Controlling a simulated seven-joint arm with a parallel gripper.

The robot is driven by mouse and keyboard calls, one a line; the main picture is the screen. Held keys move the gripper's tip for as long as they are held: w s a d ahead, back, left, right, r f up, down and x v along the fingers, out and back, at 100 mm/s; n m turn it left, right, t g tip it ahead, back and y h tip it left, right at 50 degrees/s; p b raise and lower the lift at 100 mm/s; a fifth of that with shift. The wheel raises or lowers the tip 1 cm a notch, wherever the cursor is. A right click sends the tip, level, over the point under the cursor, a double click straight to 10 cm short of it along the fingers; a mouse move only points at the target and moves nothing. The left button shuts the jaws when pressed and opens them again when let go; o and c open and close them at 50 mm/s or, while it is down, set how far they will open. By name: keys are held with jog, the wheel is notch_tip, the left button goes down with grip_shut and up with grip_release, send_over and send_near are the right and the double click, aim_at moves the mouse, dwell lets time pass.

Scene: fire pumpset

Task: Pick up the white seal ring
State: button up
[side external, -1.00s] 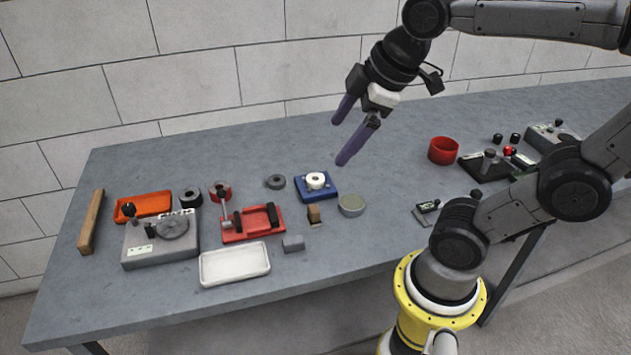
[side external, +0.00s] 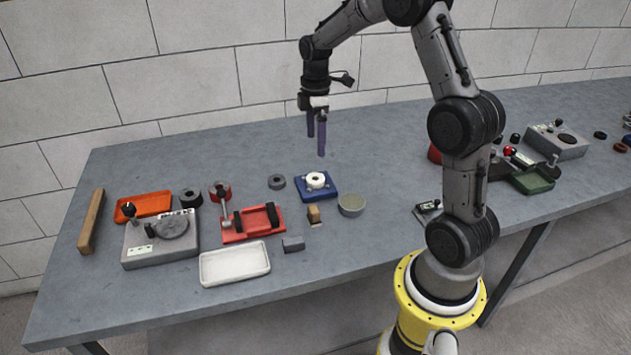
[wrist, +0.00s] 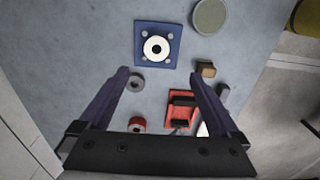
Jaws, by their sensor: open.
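The white seal ring (side external: 316,179) lies on a blue square plate (side external: 328,194) on the table. In the wrist view the ring (wrist: 147,46) is round a dark centre, and the blue plate (wrist: 141,62) has round pale spots at its corners. My gripper (side external: 316,146) is open and empty, fingers pointing down, above the table and over the far side of the ring. In the wrist view the gripper (wrist: 158,72) shows its two purple fingers spread apart, with the ring ahead of the fingertips and roughly centred between them.
A grey-green round dish (side external: 351,205) and a small tan block (side external: 314,214) stand near the plate. A dark ring (side external: 277,182) lies to its left. A red fixture (side external: 252,223), white tray (side external: 234,264) and orange tray (side external: 147,205) are farther left. The table behind the plate is clear.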

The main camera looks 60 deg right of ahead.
send_over(315, 178)
jog(key=f, duration=0.7)
jog(key=shift+s+a+f, duration=0.2)
jog(key=shift+s+a, duration=0.05)
jog(key=shift+a, duration=0.05)
jog(key=shift+w+d+f, duration=0.1)
jog(key=shift+d+f, duration=0.05)
jog(key=shift+f, duration=1.15)
jog(key=shift+w+d+f, duration=0.1)
jog(key=shift+d+f, duration=0.05)
jog(key=shift+f, duration=1.15)
jog(key=shift+c, duration=0.3)
jog(key=c, duration=1.4)
